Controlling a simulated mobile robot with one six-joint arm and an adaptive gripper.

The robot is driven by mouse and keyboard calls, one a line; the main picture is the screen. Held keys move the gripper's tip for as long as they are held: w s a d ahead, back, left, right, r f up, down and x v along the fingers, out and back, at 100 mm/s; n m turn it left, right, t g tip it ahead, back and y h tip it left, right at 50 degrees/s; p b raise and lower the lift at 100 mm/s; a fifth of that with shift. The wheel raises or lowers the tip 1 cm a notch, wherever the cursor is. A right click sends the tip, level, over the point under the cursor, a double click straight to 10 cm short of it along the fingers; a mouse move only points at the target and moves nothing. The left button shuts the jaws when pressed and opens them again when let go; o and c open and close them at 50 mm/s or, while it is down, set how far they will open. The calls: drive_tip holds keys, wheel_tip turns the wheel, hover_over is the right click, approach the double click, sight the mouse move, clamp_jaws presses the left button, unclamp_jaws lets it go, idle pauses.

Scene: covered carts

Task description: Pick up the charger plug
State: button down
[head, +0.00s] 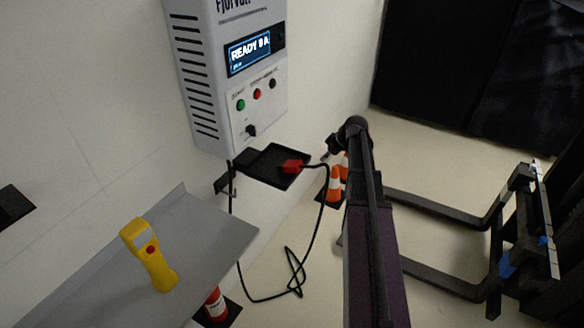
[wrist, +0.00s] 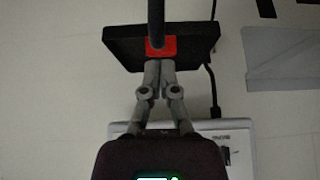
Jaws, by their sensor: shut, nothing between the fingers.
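The red charger plug (head: 293,166) rests on a small black wall shelf (head: 262,164) below the charger box, near the shelf's right edge. A black cable runs from it and hangs down in a loop. In the wrist view the plug (wrist: 162,47) lies just beyond my fingertips, with its thick black cable leading away to the top. My gripper (wrist: 159,63) is shut with nothing in it, its tips close to the plug; whether they touch it I cannot tell. In the head view my gripper (head: 326,155) is small and dark, right of the plug.
The white charger box (head: 205,70) hangs on the wall above the shelf. A grey ledge (head: 205,240) holds a yellow handheld device (head: 149,256). Orange-white cones (head: 334,184) stand on the floor. Forklift forks (head: 440,212) and dark covered carts (head: 450,60) are to the right.

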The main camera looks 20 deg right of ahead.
sight(301, 166)
drive_tip(key=shift+c, duration=2.4)
unclamp_jaws()
drive_tip(key=shift+f+b, duration=0.2)
drive_tip(key=shift+b, duration=0.1)
drive_tip(key=o, duration=0.3)
drive_tip(key=shift+f+b, duration=0.25)
drive_tip(key=shift+b, duration=0.1)
drive_tip(key=shift+o, duration=0.9)
drive_tip(key=shift+f+t+y+b, duration=0.25)
drive_tip(key=shift+t+y+b, duration=0.15)
drive_tip(key=shift+b, duration=0.1)
drive_tip(key=t+y+b, duration=0.1)
drive_tip(key=b, duration=0.2)
drive_tip(key=f+t+y+b, duration=0.1)
drive_tip(key=t+b, duration=0.1)
drive_tip(key=b, duration=0.2)
drive_tip(key=f+t+y+b, duration=0.1)
drive_tip(key=t+b, duration=0.1)
drive_tip(key=b, duration=0.1)
drive_tip(key=shift+s+d+f+y, duration=0.2)
drive_tip(key=shift+s+d+y, duration=0.2)
drive_tip(key=shift+w+a, duration=0.1)
drive_tip(key=shift+b+x, duration=1.8)
drive_tip(key=shift+x, duration=2.4)
